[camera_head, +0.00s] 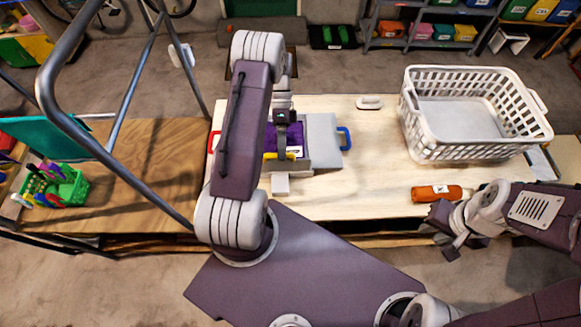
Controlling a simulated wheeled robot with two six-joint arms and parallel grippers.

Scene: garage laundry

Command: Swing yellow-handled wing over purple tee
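A grey folding board lies on the pale wooden tabletop, partly hidden under my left arm. Its right wing (322,140) lies flat and has a blue handle (345,138). A bit of red handle (214,142) shows at the left. The purple tee (292,138) shows as a small patch in the middle of the board. The yellow handle (281,156) is at the near side of the tee. My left gripper (285,122) points down over the tee; its fingertips are not clear. My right gripper (446,232) looks open and empty, near the table's front right edge.
A white laundry basket (470,150) stands at the right back. An orange bottle (437,193) lies close to my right gripper. A green basket (62,186) with pegs and a metal rack (132,80) are at left.

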